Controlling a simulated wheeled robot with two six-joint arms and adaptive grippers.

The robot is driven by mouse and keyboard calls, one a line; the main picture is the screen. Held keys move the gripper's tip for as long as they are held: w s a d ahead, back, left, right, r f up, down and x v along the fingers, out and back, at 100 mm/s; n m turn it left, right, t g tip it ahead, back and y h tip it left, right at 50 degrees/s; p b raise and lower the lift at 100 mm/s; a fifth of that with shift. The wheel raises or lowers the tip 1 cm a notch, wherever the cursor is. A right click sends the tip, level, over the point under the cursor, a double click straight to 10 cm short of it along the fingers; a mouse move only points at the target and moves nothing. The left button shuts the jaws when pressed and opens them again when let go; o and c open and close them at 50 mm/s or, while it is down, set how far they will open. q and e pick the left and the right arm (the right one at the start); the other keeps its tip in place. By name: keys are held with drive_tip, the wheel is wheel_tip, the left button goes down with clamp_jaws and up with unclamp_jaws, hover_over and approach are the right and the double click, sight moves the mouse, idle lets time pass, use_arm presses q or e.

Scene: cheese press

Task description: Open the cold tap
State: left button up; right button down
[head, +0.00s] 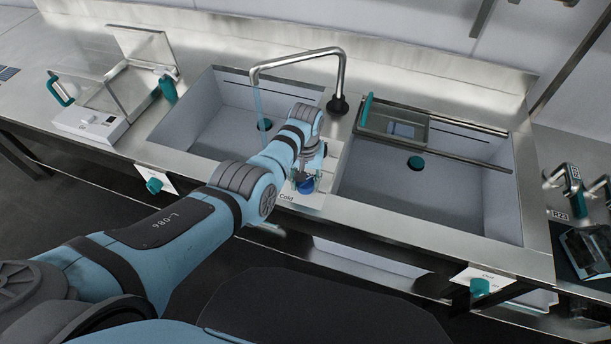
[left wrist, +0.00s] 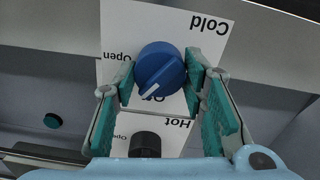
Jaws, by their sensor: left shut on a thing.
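The cold tap is a round blue knob (head: 305,186) on a white panel marked Cold, between the two sinks. In the left wrist view the blue knob (left wrist: 160,70) sits between the teal pads of my left gripper (left wrist: 162,74), which is shut on it. The knob's white pointer is angled to the lower left, with the word Off just below it and Open to its left. A thin pale-blue streak (head: 258,100) hangs under the spout (head: 300,58) and looks like running water. My right gripper is not in view.
A dark hot knob (left wrist: 145,144) is close below the cold one in the left wrist view. The left sink (head: 205,125) lies under the spout. The right sink (head: 450,195) has a rack with a teal handle (head: 367,109) across it. A press-like device (head: 90,123) stands at the left.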

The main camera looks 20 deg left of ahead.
use_arm(q)
drive_tip(key=m, duration=0.5)
drive_tip(key=shift+m+p, duration=0.3)
drive_tip(key=shift+p, duration=0.1)
drive_tip(key=m, duration=0.5)
drive_tip(key=shift+m, duration=0.3)
drive_tip(key=o, duration=1.2)
drive_tip(key=shift+c, duration=0.2)
drive_tip(key=shift+r, duration=0.1)
wheel_tip(320, 180, up, 12)
